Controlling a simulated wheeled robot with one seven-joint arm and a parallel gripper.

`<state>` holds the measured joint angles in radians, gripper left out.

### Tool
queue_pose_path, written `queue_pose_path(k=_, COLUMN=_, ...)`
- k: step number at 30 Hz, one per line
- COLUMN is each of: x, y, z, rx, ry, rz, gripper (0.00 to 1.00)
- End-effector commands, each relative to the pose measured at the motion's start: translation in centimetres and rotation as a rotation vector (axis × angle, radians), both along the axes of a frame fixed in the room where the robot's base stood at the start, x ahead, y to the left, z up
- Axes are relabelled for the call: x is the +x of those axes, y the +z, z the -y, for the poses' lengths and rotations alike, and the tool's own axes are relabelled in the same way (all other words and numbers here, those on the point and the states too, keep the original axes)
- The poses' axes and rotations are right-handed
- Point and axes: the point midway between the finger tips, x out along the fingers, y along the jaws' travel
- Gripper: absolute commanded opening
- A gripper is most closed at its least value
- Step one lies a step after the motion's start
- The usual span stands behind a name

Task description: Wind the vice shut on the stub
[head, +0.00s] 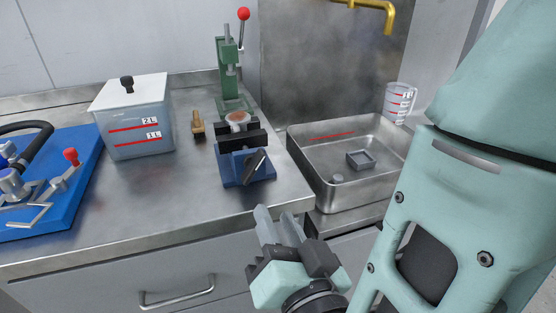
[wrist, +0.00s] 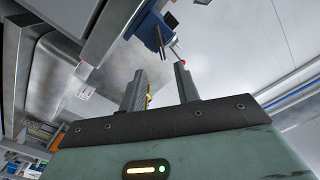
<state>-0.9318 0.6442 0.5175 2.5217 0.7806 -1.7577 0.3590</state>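The vice (head: 245,172) stands near the counter's front edge, with a blue body and black jaws. Its dark winding handle (head: 256,162) is tilted at the front. A round metal piece with an orange-brown top (head: 238,118), perhaps the stub, shows at the far jaw; I cannot tell whether the jaws touch it. My gripper (head: 275,218) is open and empty, in front of the counter, below and right of the vice and apart from it. In the wrist view the spread fingers (wrist: 160,85) show, with the blue vice (wrist: 148,27) beyond them.
A green press (head: 230,75) with a red-knobbed lever stands behind the vice. A wooden-handled tool (head: 197,123) and a water tank (head: 139,128) are left. A blue pump board (head: 70,190) is far left. A steel sink (head: 315,165) is right. Counter front-left of the vice is clear.

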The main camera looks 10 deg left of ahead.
Motion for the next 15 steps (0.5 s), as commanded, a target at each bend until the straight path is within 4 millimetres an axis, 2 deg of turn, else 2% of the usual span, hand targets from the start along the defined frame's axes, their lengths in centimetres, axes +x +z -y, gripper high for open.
queue_pose_path(k=1, x=0.7, y=-0.4, z=-0.3, rx=0.007, ry=-0.003, rz=0.005, gripper=0.32)
queue_pose_path(k=3, x=2.1, y=0.2, z=-1.1, rx=0.002, ry=-0.005, rz=0.001, gripper=0.32)
queue_pose_path(k=9, x=5.6, y=0.2, z=-3.3, rx=0.001, ry=-0.003, rz=0.001, gripper=0.32)
queue_pose_path(k=15, x=8.6, y=0.2, z=-5.2, rx=0.001, ry=-0.002, rz=0.001, gripper=0.32)
